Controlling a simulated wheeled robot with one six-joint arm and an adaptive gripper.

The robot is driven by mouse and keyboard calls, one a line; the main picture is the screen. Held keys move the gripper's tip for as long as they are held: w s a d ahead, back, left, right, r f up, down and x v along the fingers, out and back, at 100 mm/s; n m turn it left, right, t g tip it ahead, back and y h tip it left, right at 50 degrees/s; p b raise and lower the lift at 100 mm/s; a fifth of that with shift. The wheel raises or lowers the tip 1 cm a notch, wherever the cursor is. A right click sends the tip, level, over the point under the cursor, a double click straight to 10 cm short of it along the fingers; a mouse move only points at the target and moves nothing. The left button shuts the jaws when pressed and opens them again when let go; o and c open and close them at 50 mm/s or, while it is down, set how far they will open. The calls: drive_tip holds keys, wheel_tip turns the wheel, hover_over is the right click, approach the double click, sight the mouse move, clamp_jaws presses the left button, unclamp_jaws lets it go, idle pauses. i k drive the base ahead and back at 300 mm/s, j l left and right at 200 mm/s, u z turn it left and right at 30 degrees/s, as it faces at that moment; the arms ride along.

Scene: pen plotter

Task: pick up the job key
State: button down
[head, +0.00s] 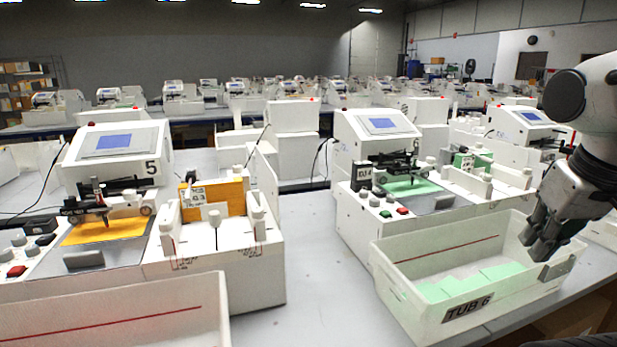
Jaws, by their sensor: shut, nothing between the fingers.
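I cannot tell for certain which thing is the job key. A white knob on a thin dark stem (214,216) stands upright on the white unit right of plotter 5. A small dark block with a white label (362,176) stands at the left of the right-hand plotter (376,130). My gripper (543,245) is at the right, at the right end of the white tub labelled TUB 6 (400,290). Its dark fingers are shut and hold nothing. It is well to the right of both small things.
TUB 6 holds pale green sheets (500,272). Another white tub (120,318) is at the front left. Bare grey table (310,240) lies between the stations.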

sight(361, 172)
drive_tip(key=i+l+u, duration=0.2)
drive_tip(key=l, duration=0.2)
drive_tip(key=l+u, duration=0.2)
drive_tip(key=l, duration=0.2)
drive_tip(key=i+l+u, duration=0.2)
drive_tip(key=l, duration=0.3)
